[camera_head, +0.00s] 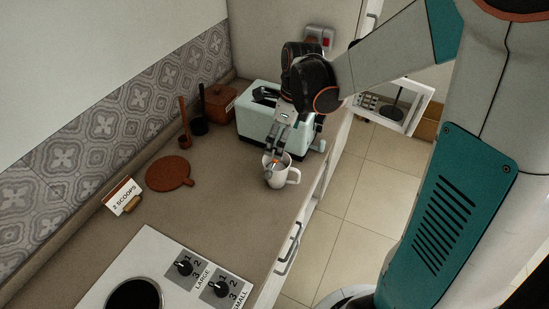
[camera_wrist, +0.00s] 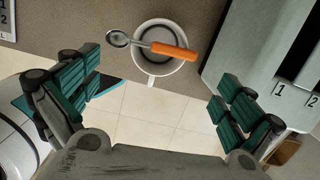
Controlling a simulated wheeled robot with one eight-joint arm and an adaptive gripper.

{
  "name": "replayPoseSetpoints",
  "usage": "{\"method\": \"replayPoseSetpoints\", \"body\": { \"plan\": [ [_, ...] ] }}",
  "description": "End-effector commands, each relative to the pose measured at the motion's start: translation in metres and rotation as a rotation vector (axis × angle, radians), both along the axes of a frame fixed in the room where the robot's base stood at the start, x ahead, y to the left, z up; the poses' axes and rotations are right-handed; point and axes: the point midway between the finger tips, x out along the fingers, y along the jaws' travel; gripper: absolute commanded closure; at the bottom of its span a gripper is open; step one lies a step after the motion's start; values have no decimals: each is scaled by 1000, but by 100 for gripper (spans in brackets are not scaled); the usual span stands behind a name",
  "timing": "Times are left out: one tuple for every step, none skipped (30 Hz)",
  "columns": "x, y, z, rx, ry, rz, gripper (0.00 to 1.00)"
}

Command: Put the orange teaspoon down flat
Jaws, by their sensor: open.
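The orange teaspoon (camera_wrist: 173,50) has a metal bowl and an orange handle. In the wrist view it lies across the mouth of a white mug (camera_wrist: 160,77), its bowl past the left rim and its handle end past the right. I cannot tell whether it touches the rim. In the head view only a little orange (camera_head: 275,163) shows at the mug (camera_head: 279,178), below my fingers. My gripper (camera_head: 278,142) is above the mug, pointing down. Its fingers are spread wide and hold nothing in the wrist view (camera_wrist: 155,80).
A pale green toaster (camera_head: 257,125) stands close behind the mug. A round brown board (camera_head: 168,173), a "2 SCOOPS" card (camera_head: 122,196) and a stove (camera_head: 150,270) are on the counter. Bare counter (camera_head: 220,205) lies left of the mug; the counter edge is close on its right.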

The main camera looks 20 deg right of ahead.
Motion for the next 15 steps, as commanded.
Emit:
{"method": "replayPoseSetpoints", "body": {
  "plan": [
    [1, 1, -9, 0, 0, 0, 0],
    [2, 1, -13, 0, 0, 0, 0],
    [2, 2, -17, 0, 0, 0, 0],
    [2, 2, -19, -1, 1, 0, 0],
    [2, 2, -21, -1, 1, 0, 0],
    [2, 2, -22, -1, 1, 0, 0],
    [2, 3, -23, -1, 1, 0, 0],
    [3, 3, -24, -1, 1, 0, 0],
    [3, 3, -26, -1, 1, 0, 0],
    [3, 3, -27, -1, 1, 0, 0],
    [4, 4, -29, -1, 1, 0, 0],
    [5, 4, -33, -1, 1, 1, 0],
    [6, 5, -37, -1, 1, 1, 0],
    [7, 6, -40, -1, 1, 1, 0],
    [9, 7, -46, -1, 1, 1, 0]
  ]
}}
